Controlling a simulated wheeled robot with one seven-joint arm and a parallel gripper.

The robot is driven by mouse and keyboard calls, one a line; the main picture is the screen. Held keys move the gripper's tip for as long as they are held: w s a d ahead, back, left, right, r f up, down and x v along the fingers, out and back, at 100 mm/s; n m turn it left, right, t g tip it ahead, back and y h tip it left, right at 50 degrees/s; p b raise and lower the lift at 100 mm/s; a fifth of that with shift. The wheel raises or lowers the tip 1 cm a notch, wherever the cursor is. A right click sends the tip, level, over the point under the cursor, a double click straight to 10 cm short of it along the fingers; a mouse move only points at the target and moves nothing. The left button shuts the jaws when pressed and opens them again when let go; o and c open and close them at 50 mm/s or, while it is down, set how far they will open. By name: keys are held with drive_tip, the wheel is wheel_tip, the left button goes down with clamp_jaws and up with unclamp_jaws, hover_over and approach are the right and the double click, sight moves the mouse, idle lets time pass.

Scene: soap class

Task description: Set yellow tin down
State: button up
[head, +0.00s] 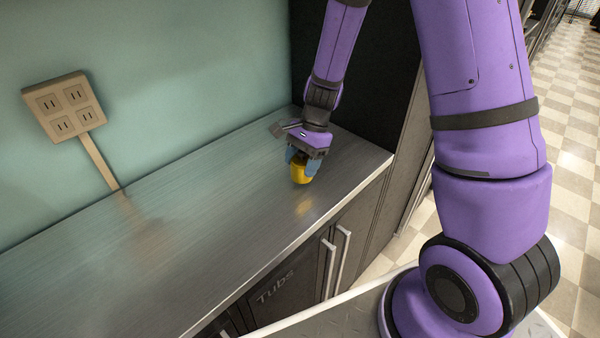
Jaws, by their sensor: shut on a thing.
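The yellow tin (301,175) is small and rounded, in the head view near the right end of the metal counter. My gripper (303,157) points down and is shut on the tin, with its blue fingertips at the tin's upper sides. The tin's top is hidden by my gripper. A yellow reflection shows on the counter just below the tin in the picture. I cannot tell whether the tin's base touches the counter or hangs slightly above it.
The brushed metal counter (180,240) is bare to the left. Its front edge runs close below the tin. A teal wall with a socket plate (64,107) stands behind, and a dark tall panel (375,85) stands at the counter's right end. Cabinet handles (338,262) project from the front.

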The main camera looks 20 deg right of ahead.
drive_tip(key=shift+a+f, duration=0.2)
drive_tip(key=shift+f, duration=1.6)
drive_tip(key=shift+f, duration=0.1)
drive_tip(key=o, duration=1.1)
drive_tip(key=shift+c, duration=0.2)
drive_tip(key=v, duration=1.2)
wheel_tip(320, 180, up, 15)
drive_tip(key=n+t+h, duration=0.1)
drive_tip(key=n+t, duration=0.2)
drive_tip(key=n, duration=0.4)
hover_over(300, 173)
drive_tip(key=s+d, duration=0.6)
drive_tip(key=s+d+r+n+t+h, duration=0.1)
drive_tip(key=s+r+n+t, duration=0.1)
drive_tip(key=s, duration=0.5)
drive_tip(key=s+d+r+n+t+h, duration=0.1)
drive_tip(key=s+r+n+h, duration=0.1)
drive_tip(key=s+r+n, duration=0.2)
drive_tip(key=s+r, duration=0.1)
drive_tip(key=s, duration=0.2)
drive_tip(key=shift+r+n+t, duration=0.3)
drive_tip(key=shift+r+t, duration=0.05)
drive_tip(key=shift+t, duration=0.05)
